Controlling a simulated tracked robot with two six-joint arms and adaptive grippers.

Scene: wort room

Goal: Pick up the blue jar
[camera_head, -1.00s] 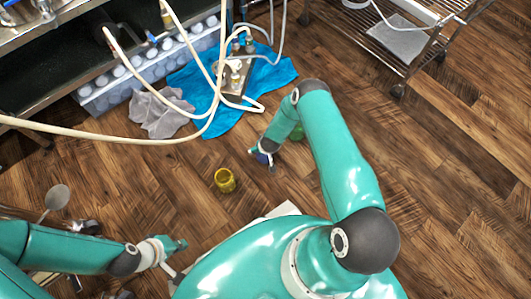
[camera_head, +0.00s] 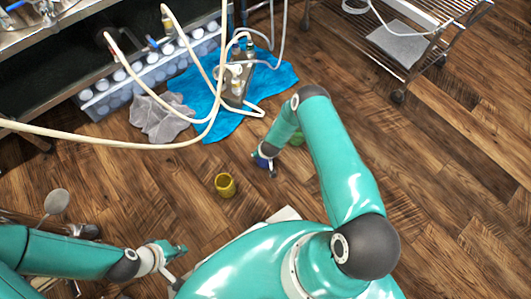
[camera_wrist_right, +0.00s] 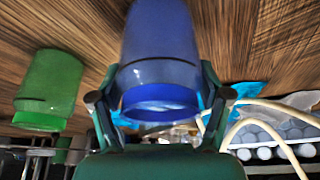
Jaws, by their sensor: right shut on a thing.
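The blue jar (camera_wrist_right: 160,55) fills the middle of the right wrist view, between the two fingers of my right gripper (camera_wrist_right: 160,108), which is shut on it. In the head view only a small part of the blue jar (camera_head: 258,161) shows at the end of my right arm; the rest is hidden by the gripper. My left gripper (camera_head: 179,260) is at the lower left of the head view, with its fingers apart and nothing between them, away from the jar.
A yellow jar (camera_head: 225,185) stands on the wooden floor left of the blue jar. A green jar (camera_wrist_right: 48,90) is close beside it, partly hidden by my arm in the head view. Behind lie a blue cloth (camera_head: 212,119), a grey cloth (camera_head: 160,117) and hoses. A wire cart (camera_head: 410,45) stands at the back right.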

